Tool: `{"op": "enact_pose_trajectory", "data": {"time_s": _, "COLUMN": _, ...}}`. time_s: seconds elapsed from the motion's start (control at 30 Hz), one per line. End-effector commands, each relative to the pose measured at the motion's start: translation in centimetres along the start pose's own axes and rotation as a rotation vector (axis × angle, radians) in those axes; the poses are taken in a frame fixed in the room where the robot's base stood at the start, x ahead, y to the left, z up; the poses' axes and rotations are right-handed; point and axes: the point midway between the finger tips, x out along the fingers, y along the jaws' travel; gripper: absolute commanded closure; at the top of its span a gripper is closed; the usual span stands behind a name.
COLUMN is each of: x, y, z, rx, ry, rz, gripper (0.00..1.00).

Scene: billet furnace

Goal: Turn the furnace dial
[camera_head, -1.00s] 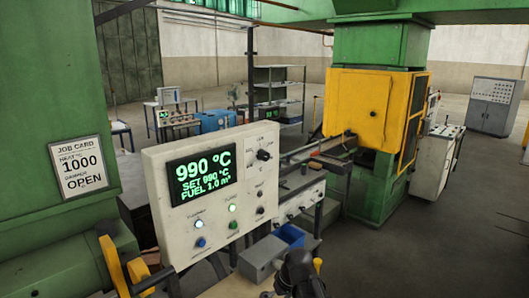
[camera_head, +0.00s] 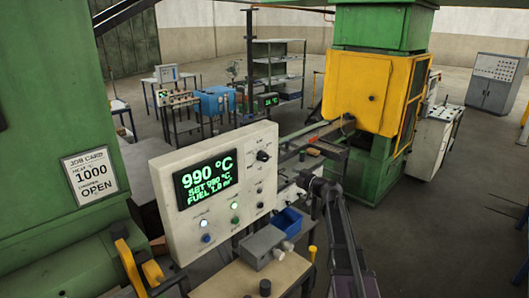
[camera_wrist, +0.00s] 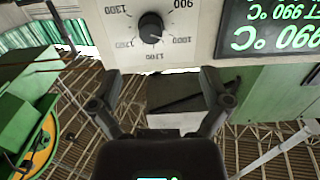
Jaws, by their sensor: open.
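The furnace dial (camera_head: 263,156) is a black round knob at the upper right of the white control panel (camera_head: 170,214). It also shows in the wrist view (camera_wrist: 151,27), upside down, ringed by numbers from 900 to 1300, its pale mark towards 1000. The panel's display (camera_head: 206,180) reads 990 °C, SET 990 °C. The job card (camera_head: 89,176) on the green furnace reads heat 1000, damper open. My gripper (camera_wrist: 160,74) is open and empty. Its fingers spread below the dial in the wrist view, apart from it. In the head view it is right of the panel.
Smaller knobs and lit buttons (camera_head: 205,238) sit on the panel below the display. A grey box (camera_head: 260,246) and a blue bin (camera_head: 287,222) stand beside the panel. A yellow and green press (camera_head: 370,103) stands behind. Open floor lies at the right.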

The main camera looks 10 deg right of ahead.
Motion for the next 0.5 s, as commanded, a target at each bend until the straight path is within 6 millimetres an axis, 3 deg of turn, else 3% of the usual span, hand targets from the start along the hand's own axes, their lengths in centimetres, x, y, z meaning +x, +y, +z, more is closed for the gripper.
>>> {"op": "enact_pose_trajectory", "data": {"time_s": 0.13, "x": -0.13, "y": 1.30, "z": -1.26, "rx": -0.017, "ry": 0.036, "rz": 0.025, "gripper": 0.03}}
{"op": "enact_pose_trajectory", "data": {"time_s": 0.5, "x": -0.09, "y": 1.29, "z": -1.25, "rx": -0.019, "ry": 0.039, "rz": 0.026, "gripper": 0.03}}
